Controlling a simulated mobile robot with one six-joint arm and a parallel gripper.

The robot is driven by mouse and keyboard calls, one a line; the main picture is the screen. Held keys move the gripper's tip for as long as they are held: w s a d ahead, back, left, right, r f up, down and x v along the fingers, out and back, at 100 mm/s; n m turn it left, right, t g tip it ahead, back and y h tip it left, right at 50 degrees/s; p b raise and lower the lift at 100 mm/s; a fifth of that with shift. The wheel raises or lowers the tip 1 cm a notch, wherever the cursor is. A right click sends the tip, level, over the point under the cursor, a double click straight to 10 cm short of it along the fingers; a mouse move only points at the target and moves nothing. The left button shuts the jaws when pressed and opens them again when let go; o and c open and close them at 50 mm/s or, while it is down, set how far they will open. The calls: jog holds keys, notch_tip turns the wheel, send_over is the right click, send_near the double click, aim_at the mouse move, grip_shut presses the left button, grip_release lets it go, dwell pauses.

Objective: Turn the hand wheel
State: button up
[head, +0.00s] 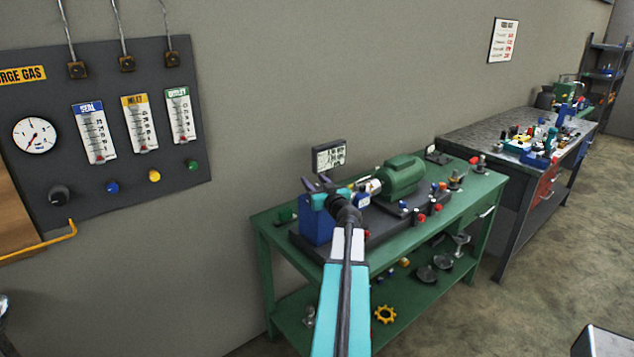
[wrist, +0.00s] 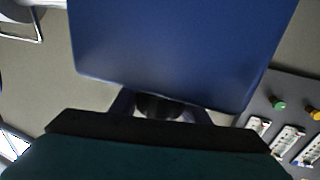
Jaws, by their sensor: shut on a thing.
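My gripper (head: 317,182) is above the blue block at the left end of the green workbench, its dark fingers spread on either side. In the wrist view, my gripper (wrist: 162,106) is shut on a dark round part (wrist: 160,105) between its fingers, just in front of the blue block (wrist: 172,45). The blue block (head: 316,228) also shows in the head view, partly behind my arm. No whole hand wheel shows in either view; I cannot tell whether the gripped part is its rim or hub.
A green motor (head: 402,178) stands to the right on the green workbench (head: 474,201), with several small fittings. A gauge panel (head: 60,145) hangs at left. A second bench (head: 470,137) stands at the back right; floor there is clear.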

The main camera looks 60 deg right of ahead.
jog(key=shift+s+d+r+m+g+h+p, duration=0.1)
jog(key=shift+s+d+m+g+h+p, duration=0.05)
jog(key=shift+s+m+g+h+p, duration=0.4)
jog(key=shift+d+m+g+h, duration=0.15)
jog(key=shift+m+g+h, duration=0.3)
jog(key=shift+h, duration=0.4)
jog(key=shift+s+d+m+g+h, duration=0.1)
jog(key=shift+d+m+g+h, duration=0.05)
jog(key=shift+m+g+h, duration=0.3)
jog(key=shift+s+d+m+g+h+b, duration=0.15)
jog(key=shift+m+g+h+b, duration=0.5)
jog(key=shift+b, duration=0.45)
jog(key=g+b, duration=0.1)
jog(key=b, duration=0.1)
jog(key=m+b, duration=0.1)
jog(key=b, duration=0.1)
jog(key=g+h+b, duration=0.1)
jog(key=b, duration=0.2)
jog(key=shift+s+d+f+m+g, duration=0.25)
jog(key=shift+s+m+g, duration=0.05)
jog(key=shift+m, duration=0.1)
